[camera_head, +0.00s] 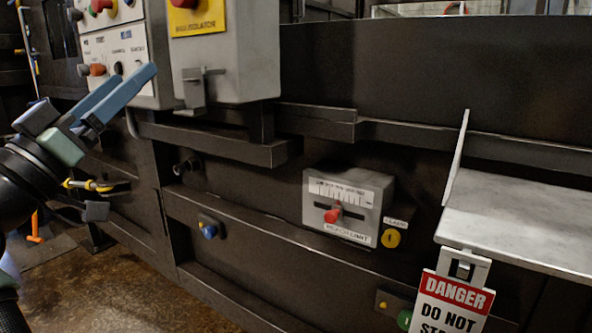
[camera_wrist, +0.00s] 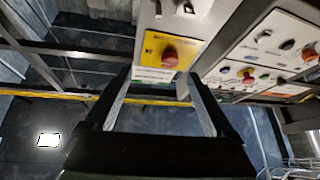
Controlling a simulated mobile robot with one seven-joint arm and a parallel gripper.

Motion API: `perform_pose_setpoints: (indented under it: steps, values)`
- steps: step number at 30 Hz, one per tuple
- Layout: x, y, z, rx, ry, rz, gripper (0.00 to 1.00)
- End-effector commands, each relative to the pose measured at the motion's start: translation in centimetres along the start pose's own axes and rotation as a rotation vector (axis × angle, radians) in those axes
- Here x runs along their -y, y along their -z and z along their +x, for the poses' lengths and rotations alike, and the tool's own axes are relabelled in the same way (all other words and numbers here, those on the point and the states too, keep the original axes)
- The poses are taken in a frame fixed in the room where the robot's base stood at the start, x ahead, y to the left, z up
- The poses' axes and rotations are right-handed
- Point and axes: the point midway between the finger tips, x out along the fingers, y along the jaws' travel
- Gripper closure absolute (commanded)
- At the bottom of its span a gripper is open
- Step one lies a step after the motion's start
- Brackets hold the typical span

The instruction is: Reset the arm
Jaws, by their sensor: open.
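My gripper (camera_head: 118,103) is at the left of the head view, its two blue fingers pointing up and to the right. The fingers stand apart with nothing between them. In the wrist view my gripper (camera_wrist: 160,105) shows as two fingers with a gap between. In the head view the isolator box (camera_head: 240,70) stands to the right of the fingertips. I cannot tell whether the fingers touch anything; they overlap the control panel in the picture.
A control panel (camera_head: 112,52) with buttons is behind the gripper. A grey box with a red slider (camera_head: 333,214), a blue button (camera_head: 209,231) and a yellow button (camera_head: 391,238) are on the dark machine wall. A metal shelf (camera_head: 530,220) with a danger sign (camera_head: 455,305) juts out at right.

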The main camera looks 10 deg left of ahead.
Motion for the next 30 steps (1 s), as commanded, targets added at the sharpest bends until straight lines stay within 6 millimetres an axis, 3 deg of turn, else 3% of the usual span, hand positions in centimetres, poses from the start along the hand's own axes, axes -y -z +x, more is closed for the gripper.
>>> perform_pose_setpoints:
  steps: [6, 11, 18, 23, 24, 30]
  values:
    - [-7.6, -5.1, 3.6, 0.101, 0.093, 0.123, 0.11]
    - [-16.1, -5.9, 4.4, 0.056, 0.145, 0.238, 0.11]
    - [-28.1, -2.4, 1.2, -0.151, 0.151, 0.321, 0.11]
    - [-34.4, 1.2, -2.9, -0.314, 0.133, 0.320, 0.11]
    - [-34.0, 2.9, -1.5, -0.304, 0.143, 0.323, 0.11]
    - [-34.7, 7.0, 1.1, -0.301, 0.145, 0.325, 0.11]
